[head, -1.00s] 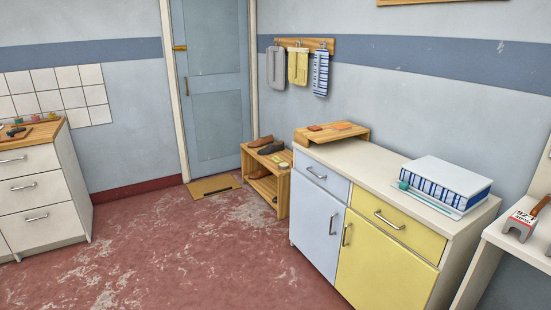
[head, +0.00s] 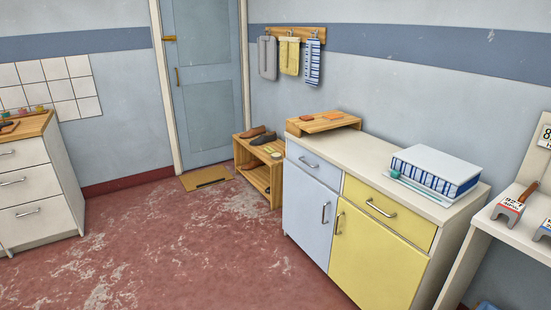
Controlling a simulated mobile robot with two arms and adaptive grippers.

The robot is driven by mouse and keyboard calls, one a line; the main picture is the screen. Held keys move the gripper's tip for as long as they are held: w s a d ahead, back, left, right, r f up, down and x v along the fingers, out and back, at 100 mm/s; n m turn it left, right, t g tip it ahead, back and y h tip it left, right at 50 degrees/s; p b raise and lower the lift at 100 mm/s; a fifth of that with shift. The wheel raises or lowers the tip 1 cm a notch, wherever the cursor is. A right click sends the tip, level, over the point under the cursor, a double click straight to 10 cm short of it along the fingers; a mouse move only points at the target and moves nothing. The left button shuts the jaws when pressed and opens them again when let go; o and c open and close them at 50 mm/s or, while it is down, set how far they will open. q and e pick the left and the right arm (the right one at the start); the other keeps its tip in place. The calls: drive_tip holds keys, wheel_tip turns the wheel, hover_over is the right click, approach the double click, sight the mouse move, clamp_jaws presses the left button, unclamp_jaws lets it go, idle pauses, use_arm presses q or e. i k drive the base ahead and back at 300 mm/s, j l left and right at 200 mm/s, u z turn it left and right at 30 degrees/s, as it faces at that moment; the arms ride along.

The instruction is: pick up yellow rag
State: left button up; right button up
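The yellow rag (head: 289,57) hangs from a wooden hook rail (head: 284,34) on the back wall, to the right of the door. A grey rag (head: 268,58) hangs on its left and a blue-and-white striped rag (head: 312,63) on its right. Neither of my grippers shows in the head view.
A cabinet with a yellow drawer (head: 388,212) and a pale worktop stands below and right of the rags. A low wooden shoe rack (head: 246,163) stands beside it, near the door (head: 207,85). A white drawer unit (head: 30,190) is at left. The red floor between is clear.

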sight(269, 149)
drive_tip(key=i+j+u, duration=0.1)
drive_tip(key=i+u, duration=0.35)
drive_tip(key=i, duration=3.25)
